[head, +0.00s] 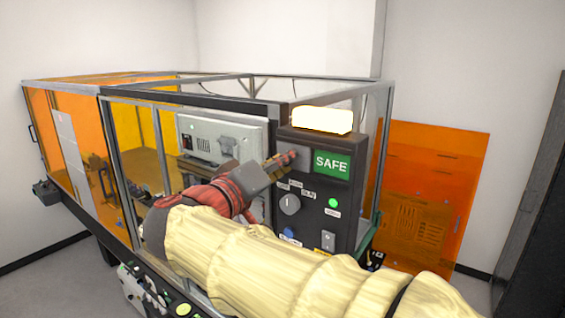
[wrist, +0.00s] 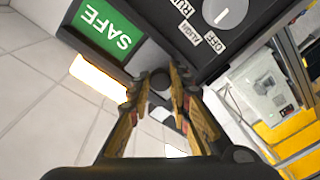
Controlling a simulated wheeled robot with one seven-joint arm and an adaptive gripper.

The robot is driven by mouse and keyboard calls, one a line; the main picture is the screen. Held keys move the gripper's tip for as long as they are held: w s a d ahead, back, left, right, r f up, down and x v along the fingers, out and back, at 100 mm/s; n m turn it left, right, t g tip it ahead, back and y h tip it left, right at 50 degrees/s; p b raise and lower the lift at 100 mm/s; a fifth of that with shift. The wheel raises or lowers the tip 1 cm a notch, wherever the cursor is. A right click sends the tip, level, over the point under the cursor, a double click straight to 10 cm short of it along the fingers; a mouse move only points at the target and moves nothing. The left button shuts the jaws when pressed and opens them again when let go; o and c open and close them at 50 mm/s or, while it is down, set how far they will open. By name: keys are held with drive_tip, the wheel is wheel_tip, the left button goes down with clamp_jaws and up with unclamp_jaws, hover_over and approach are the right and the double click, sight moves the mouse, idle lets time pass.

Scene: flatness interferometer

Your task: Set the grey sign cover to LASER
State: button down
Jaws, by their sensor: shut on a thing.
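The grey sign cover (head: 301,151) is on the dark control panel (head: 345,185), directly left of the green SAFE sign (head: 332,164). SAFE is uncovered and no LASER lettering shows. My gripper (head: 284,161) reaches the cover from the left, its fingertips at the cover's face. In the wrist view my gripper (wrist: 161,82) has its fingers closed around a small dark knob (wrist: 160,79) on the cover (wrist: 152,58). The SAFE sign (wrist: 105,25) shows rotated beside it. My fingers hide part of the cover.
Below the signs are a grey rotary knob (head: 290,205) with OFF, ALIGN and RUN labels, a green light (head: 333,203) and a switch (head: 328,240). A lit lamp (head: 322,120) sits on top. An orange panel (head: 430,190) stands behind at right.

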idle(0.3)
drive_tip(key=s+d+b, duration=0.3)
drive_tip(key=d+b, duration=0.1)
drive_tip(key=b, duration=0.1)
drive_tip(key=s+d+b, duration=0.2)
drive_tip(key=d+b, duration=0.1)
drive_tip(key=shift+s+d+f, duration=0.1)
drive_tip(key=shift+s+f, duration=0.05)
drive_tip(key=shift+s, duration=0.15)
drive_tip(key=c, duration=1.8)
unclamp_jaws()
drive_tip(key=shift+s+d, duration=0.1)
drive_tip(key=shift+o, duration=0.9)
